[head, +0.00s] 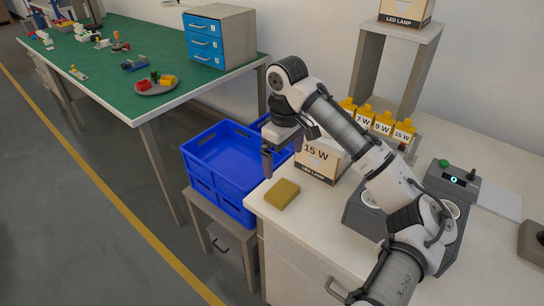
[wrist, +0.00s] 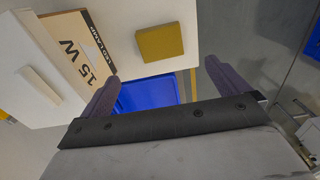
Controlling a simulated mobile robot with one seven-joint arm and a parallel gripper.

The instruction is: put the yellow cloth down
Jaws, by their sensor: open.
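The yellow cloth (head: 282,194), folded into a flat block, lies on the white worktop (head: 308,222) near its left corner. It also shows whole in the wrist view (wrist: 159,42), beyond the fingertips and touched by neither. My gripper (head: 268,162) is open and empty. It points down near the worktop's left edge, behind the cloth in the head view and apart from it. In the wrist view the two dark fingers (wrist: 161,76) stand wide apart, with blue crate between them.
A 15 W lamp box (head: 318,163) stands close right of my gripper. Blue crates (head: 222,160) sit on a low stand left of the worktop. A grey device (head: 452,183) and yellow-topped lamp packs (head: 383,123) are farther right. Worktop in front of the cloth is clear.

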